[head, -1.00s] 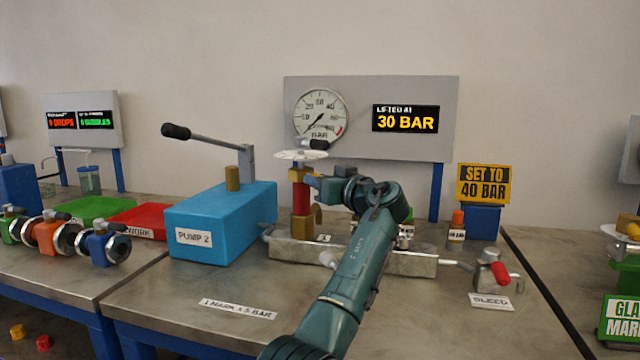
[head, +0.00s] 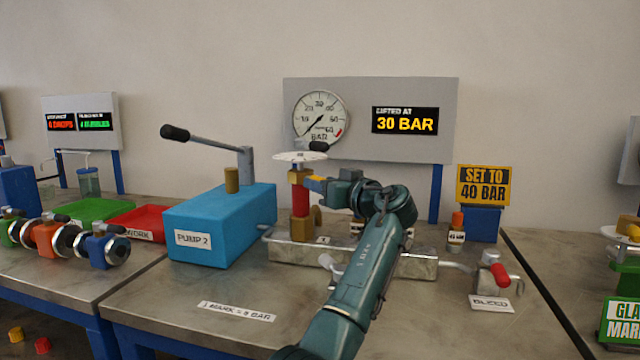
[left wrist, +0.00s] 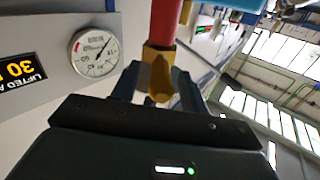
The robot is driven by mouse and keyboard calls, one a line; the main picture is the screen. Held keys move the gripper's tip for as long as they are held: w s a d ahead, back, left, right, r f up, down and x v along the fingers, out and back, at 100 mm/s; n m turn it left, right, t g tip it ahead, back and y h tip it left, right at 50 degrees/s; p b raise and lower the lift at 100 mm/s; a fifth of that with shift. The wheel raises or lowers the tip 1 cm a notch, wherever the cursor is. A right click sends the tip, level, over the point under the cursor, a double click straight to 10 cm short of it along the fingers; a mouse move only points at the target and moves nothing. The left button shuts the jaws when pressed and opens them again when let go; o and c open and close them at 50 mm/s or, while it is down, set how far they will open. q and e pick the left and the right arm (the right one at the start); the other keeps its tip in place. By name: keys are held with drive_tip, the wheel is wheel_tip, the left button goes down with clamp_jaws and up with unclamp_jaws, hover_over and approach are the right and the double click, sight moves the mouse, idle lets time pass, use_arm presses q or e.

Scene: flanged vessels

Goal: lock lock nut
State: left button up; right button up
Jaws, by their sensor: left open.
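The lock nut, a brass hex nut (head: 296,177), sits on top of the red valve body (head: 300,202) and below a white dial disc (head: 300,156) with a dark knob. My left gripper (head: 312,184) comes in from the right at the nut's height. In the left wrist view, rolled over, the brass nut (left wrist: 158,58) lies between the two dark fingers of the left gripper (left wrist: 158,88), which are open around it. Whether a finger touches it I cannot tell. The red body (left wrist: 166,22) shows above it there. My right gripper is out of view.
The blue pump (head: 218,225) with its long lever stands left of the valve. A gauge board (head: 370,90) is behind, reading 30 BAR. The bleed valve (head: 490,280) with a red handle is at right. The front of the bench is mostly clear.

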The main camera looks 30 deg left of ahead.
use_arm(q)
drive_tip(key=v, duration=1.1)
drive_tip(key=shift+d, duration=0.2)
drive_tip(key=shift+s+r, duration=0.1)
drive_tip(key=shift+s, duration=0.05)
